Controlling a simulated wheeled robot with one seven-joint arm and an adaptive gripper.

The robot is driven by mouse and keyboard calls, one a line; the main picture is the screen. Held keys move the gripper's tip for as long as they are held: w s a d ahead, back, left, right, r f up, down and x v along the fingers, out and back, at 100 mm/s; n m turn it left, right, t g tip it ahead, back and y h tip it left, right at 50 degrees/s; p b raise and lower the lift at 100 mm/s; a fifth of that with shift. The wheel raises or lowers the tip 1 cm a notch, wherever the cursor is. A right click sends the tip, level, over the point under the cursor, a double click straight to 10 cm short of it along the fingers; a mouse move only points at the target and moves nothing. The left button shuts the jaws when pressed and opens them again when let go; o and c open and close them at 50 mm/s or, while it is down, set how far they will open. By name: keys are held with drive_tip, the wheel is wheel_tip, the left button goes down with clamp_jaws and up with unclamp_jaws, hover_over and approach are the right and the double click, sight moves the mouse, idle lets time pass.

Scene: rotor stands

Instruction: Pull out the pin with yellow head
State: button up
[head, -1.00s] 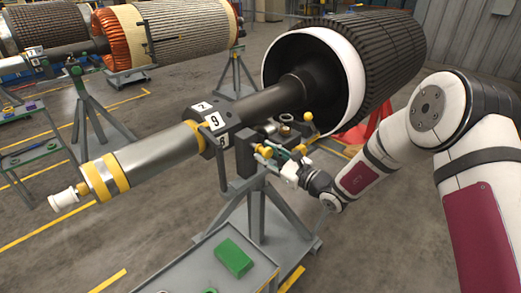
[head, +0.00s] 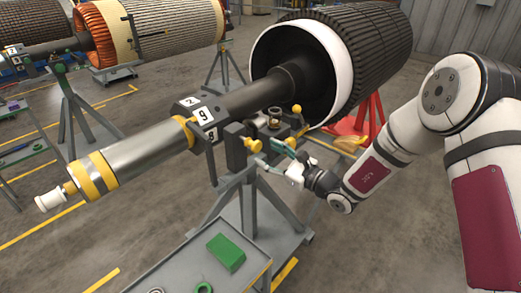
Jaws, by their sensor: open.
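The rotor stand (head: 240,195) carries a rotor shaft and has a bracket at its top. A yellow-headed pin (head: 253,145) shows at the bracket's front, its head just left of my gripper. A second yellow round head (head: 296,109) stands on a thin stem further back. My gripper (head: 271,157) is open, with its green-tipped fingers pointing left toward the front yellow head. There is a small gap between the fingertips and that head, and nothing shows between them. The pin's shank is hidden in the bracket.
The rotor shaft (head: 130,160) crosses left of the bracket, with a numbered block (head: 204,116) on it. The large rotor (head: 370,55) is behind. A cart (head: 190,265) with a green block (head: 226,253) stands in front.

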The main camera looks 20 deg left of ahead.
drive_tip(key=v, duration=0.7)
drive_tip(key=shift+d, duration=0.15)
drive_tip(key=shift+r, duration=0.15)
drive_tip(key=s+d+r+n+g+h, duration=0.2)
drive_tip(key=s+d+r+n+g, duration=0.15)
drive_tip(key=s+r+n, duration=0.35)
drive_tip(key=s+d+r+n+g+h, duration=0.2)
drive_tip(key=s+r+n+g, duration=0.35)
drive_tip(key=s, duration=0.25)
drive_tip(key=s+d+r+n+t+h, duration=0.2)
drive_tip(key=s+d+h, duration=0.2)
drive_tip(key=d, duration=0.5)
drive_tip(key=s+d+r+n+t+h, duration=0.2)
drive_tip(key=s+d+t+h, duration=0.1)
drive_tip(key=d, duration=0.6)
drive_tip(key=s+d+r+n+t+h, duration=0.2)
drive_tip(key=s+d+h, duration=0.4)
drive_tip(key=d, duration=0.4)
drive_tip(key=shift+s+r+t, duration=0.3)
drive_tip(key=shift+r+t, duration=0.05)
drive_tip(key=shift+t, duration=0.05)
drive_tip(key=shift+n, duration=0.25)
